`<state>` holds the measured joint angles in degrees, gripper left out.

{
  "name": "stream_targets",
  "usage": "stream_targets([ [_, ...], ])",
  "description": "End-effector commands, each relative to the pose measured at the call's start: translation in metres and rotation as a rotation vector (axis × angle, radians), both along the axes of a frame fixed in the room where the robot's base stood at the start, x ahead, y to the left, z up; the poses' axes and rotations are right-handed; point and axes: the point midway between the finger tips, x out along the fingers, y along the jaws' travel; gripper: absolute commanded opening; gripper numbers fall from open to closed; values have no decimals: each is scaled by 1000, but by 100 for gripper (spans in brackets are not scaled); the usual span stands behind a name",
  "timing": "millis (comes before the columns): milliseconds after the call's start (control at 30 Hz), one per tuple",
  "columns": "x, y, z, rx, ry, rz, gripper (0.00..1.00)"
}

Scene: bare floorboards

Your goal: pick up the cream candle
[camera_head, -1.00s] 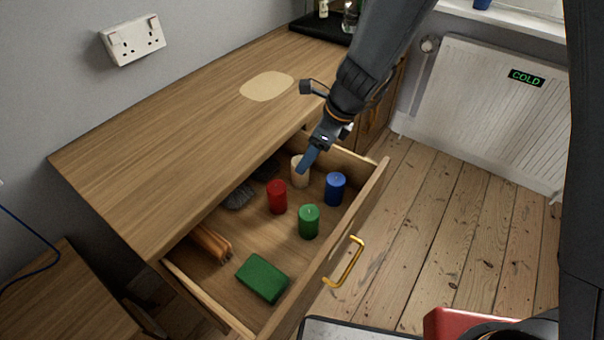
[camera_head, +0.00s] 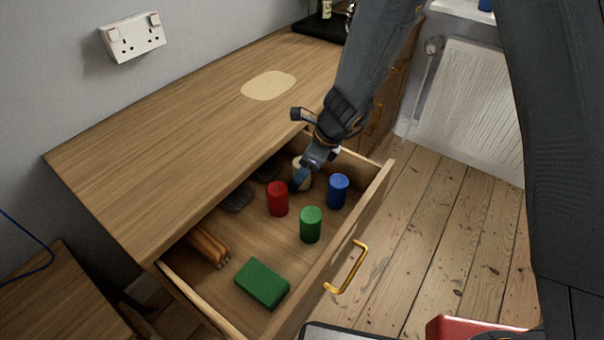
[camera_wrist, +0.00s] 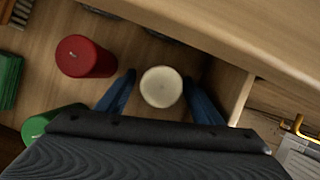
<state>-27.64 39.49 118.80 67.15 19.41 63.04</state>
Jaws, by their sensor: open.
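The cream candle (camera_head: 304,178) stands upright in the open drawer, near its far end, partly hidden behind my gripper (camera_head: 302,180) in the head view. In the wrist view the candle (camera_wrist: 160,86) shows from above, with its round top between the two blue fingers of my gripper (camera_wrist: 161,88). The fingers are apart, one on each side of the candle, with a small gap at each side. The left fingertip is close to the candle's left side.
In the drawer (camera_head: 352,222) stand a red candle (camera_head: 278,199), a blue candle (camera_head: 338,191) and a green candle (camera_head: 311,225). A green block (camera_head: 262,283) and a brush-like object (camera_head: 206,246) lie nearer. The desk top (camera_head: 180,140) overhangs the drawer's left side.

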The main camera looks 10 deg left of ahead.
Motion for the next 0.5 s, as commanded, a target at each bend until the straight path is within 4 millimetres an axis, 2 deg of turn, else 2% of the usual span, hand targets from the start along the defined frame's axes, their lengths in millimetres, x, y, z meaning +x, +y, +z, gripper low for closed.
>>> stream_targets([
  [67, 0, 0, 0, 0, 0, 0, 59],
  [333, 0, 0, 0, 0, 0, 0, 13],
  [500, 0, 0, 1, 0, 0, 0, 12],
])
